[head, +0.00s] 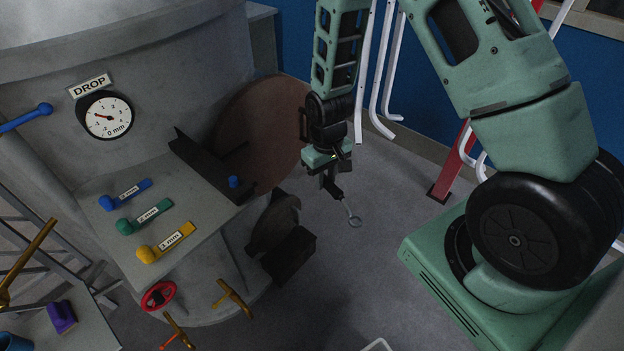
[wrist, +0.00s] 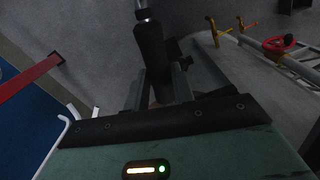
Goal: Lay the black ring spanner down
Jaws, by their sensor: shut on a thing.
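My gripper (head: 328,178) hangs over open floor near the middle of the head view. It is shut on the black ring spanner (head: 349,207), whose grey metal shank and ring end point down and to the right. In the wrist view the spanner's black handle (wrist: 151,48) sits between the fingers of my gripper (wrist: 160,88), with the metal shank leaving at the top edge. The ring end is out of the wrist view. The spanner is in the air, apart from any surface.
A grey machine with a sloped panel holds blue, green and yellow levers (head: 166,243), a gauge (head: 106,117) and a red handwheel (head: 158,295). A bench corner with a purple block (head: 62,316) is at lower left. A red post (head: 452,160) stands right. Grey floor (head: 350,275) is clear.

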